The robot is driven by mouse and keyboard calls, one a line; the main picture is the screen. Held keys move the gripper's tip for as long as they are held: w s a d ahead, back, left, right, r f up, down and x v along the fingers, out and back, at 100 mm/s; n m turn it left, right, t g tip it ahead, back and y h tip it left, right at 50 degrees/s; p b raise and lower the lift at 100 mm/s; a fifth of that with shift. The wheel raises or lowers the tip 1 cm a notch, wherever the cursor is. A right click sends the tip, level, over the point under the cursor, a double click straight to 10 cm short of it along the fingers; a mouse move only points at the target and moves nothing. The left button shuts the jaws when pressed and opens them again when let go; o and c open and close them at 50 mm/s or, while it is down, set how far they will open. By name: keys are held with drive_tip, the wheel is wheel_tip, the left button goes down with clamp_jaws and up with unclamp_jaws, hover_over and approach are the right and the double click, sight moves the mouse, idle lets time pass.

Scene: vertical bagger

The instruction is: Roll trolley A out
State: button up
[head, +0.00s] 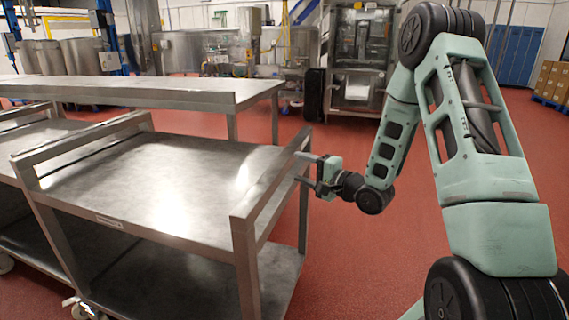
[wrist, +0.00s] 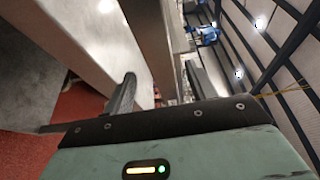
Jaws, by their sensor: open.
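A steel two-shelf trolley (head: 160,190) stands at the front left in the head view, its top shelf bare. A small label plate (head: 110,222) on its front edge is too small to read, so I cannot tell whether it is trolley A. A raised handle rail (head: 262,190) runs along its right end. My gripper (head: 306,169) is open at the far part of this rail, its fingers pointing left. In the wrist view, the two open fingers (wrist: 158,88) stand apart with a metal bar partly between them. I cannot tell whether they touch it.
A second steel trolley (head: 42,133) stands close on the left. A long steel table (head: 150,92) stands right behind the trolleys. The red floor (head: 335,235) is open to the right of the near trolley. Machinery (head: 362,55) and a black case (head: 314,95) stand farther back.

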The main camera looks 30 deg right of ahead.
sight(290, 163)
drive_tip(key=x, duration=0.7)
clamp_jaws()
drive_tip(key=shift+d, duration=0.1)
